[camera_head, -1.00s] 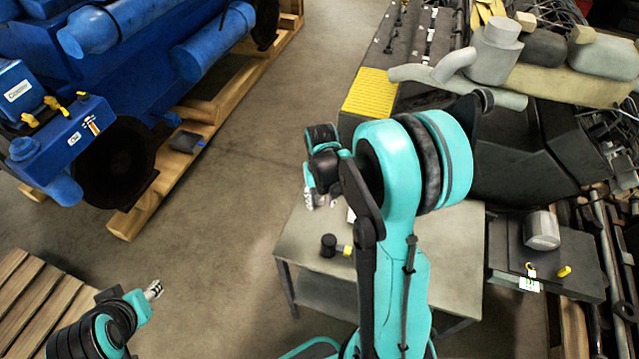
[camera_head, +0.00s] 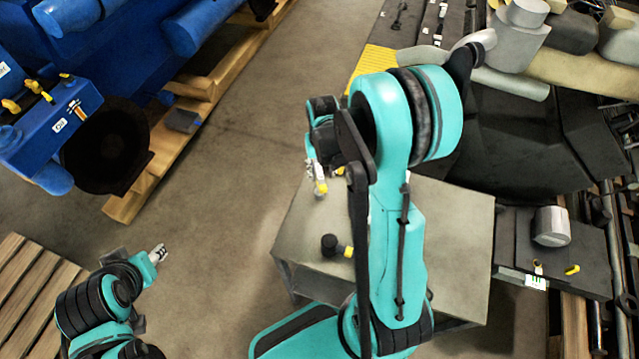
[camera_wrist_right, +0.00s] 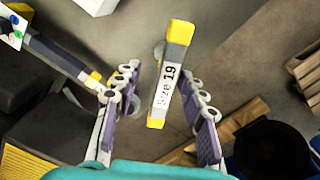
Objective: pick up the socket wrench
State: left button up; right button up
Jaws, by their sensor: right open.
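A grey bar with yellow ends and a white "Size 19" label, which I take for the socket wrench, shows in the right wrist view (camera_wrist_right: 170,75). In the head view the wrench (camera_head: 321,187) is a small yellow and white piece at the fingertips of my right gripper (camera_head: 314,172), by the table's left edge. My right arm hides part of this area. My left gripper (camera_head: 158,254) is far off at lower left; its jaws are too small to read.
A grey table (camera_head: 455,240) stands under my right arm. A black piece with a yellow end (camera_head: 332,246) is on it. A blue engine (camera_head: 110,25) on a wooden pallet (camera_head: 150,185) stands at left. A slatted pallet (camera_head: 30,285) lies at lower left. Open floor lies between.

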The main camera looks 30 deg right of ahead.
jog(key=f, duration=0.5)
jog(key=shift+w+a+b, duration=0.25)
jog(key=shift+w+b, duration=0.05)
jog(key=shift+b, duration=0.1)
grip_shut()
jog(key=shift+r, duration=0.1)
